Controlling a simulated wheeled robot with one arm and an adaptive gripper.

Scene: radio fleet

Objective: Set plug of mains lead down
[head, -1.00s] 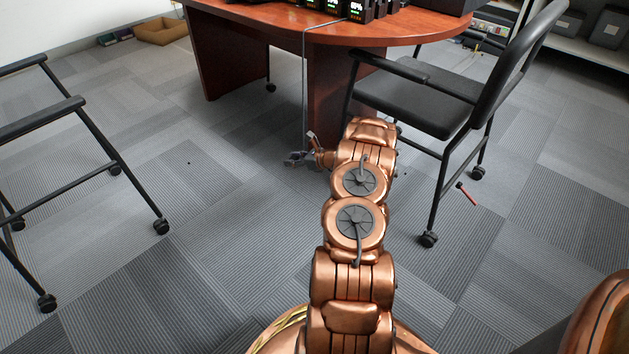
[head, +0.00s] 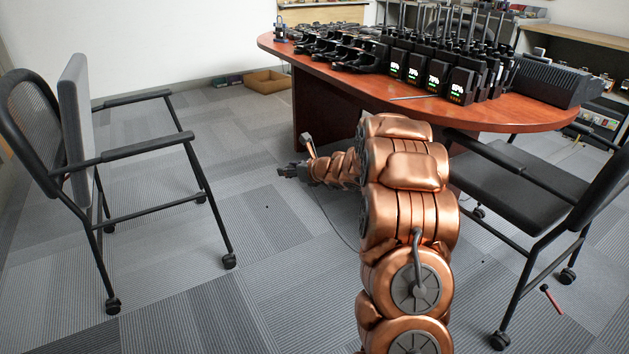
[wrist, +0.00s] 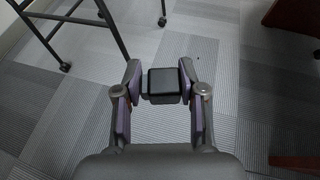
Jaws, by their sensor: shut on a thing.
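My gripper (head: 290,171) is left of the table, above the carpet, in the head view. In the wrist view its two fingers are shut on the plug (wrist: 164,84), a small black block with its dark flat top towards the camera. The plug is too small to make out in the head view. A thin dark lead (head: 330,222) curves beneath my arm in the head view; part of it is hidden behind the arm. The wrist view shows carpet beyond the plug, and I see no surface touching it.
The brown table (head: 350,90) carries several radios and chargers (head: 437,75). A chair (head: 100,165) stands at left, another chair (head: 525,190) at right. A red-handled tool (head: 551,298) lies on the floor. Carpet (head: 200,300) is clear at front left.

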